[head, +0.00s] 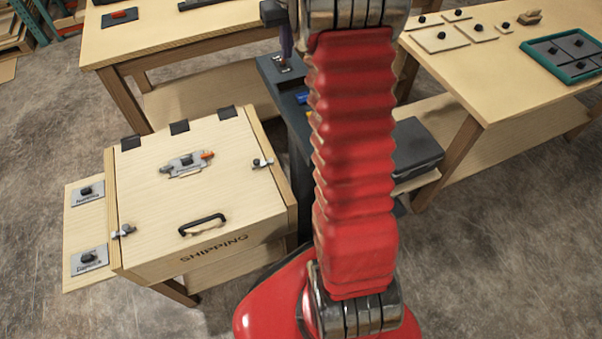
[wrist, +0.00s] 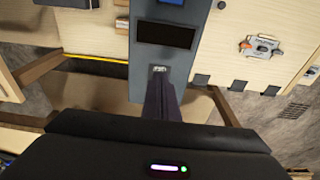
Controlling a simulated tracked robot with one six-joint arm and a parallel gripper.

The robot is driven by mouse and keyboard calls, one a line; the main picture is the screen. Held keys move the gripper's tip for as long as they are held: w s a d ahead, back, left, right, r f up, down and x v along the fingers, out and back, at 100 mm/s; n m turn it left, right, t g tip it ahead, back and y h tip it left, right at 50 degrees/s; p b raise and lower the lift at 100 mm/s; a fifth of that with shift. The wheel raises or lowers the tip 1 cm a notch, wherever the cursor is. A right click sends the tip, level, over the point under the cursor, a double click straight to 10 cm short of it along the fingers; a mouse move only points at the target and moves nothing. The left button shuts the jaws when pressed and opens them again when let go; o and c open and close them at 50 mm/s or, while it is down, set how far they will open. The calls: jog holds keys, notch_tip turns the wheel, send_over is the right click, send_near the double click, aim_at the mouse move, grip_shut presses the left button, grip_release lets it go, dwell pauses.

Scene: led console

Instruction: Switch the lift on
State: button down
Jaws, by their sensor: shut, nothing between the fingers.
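The dark blue-grey console (head: 268,68) stands between the shipping box and the back table, partly hidden by my red arm. In the wrist view its panel (wrist: 150,60) runs down the middle, with a black display-like rectangle (wrist: 165,34) on it. A small pale fitting (wrist: 159,69) sits below that rectangle; it may be a switch, but its label and position are unreadable. It also seems to show in the head view (head: 283,66). My gripper (wrist: 160,78) is shut and empty, its tips at or just short of this fitting. I cannot tell whether they touch.
A wooden shipping box (head: 205,215) with a black handle (head: 203,225) and latches stands left of the console. The back table (head: 190,32) and right table (head: 500,75) are close by. A teal-edged tray (head: 565,50) lies on the right table. Bare floor shows at lower right.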

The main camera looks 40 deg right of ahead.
jog(key=shift+f, duration=1.5)
dwell(0.6)
jog(key=shift+w+d, duration=0.25)
jog(key=shift+w, duration=0.7)
jog(key=shift+r, duration=0.1)
dwell(0.4)
notch_tip(320, 180, up, 7)
jog(key=shift+s, duration=0.45)
dwell(0.7)
jog(key=shift+a, duration=0.1)
dwell(0.4)
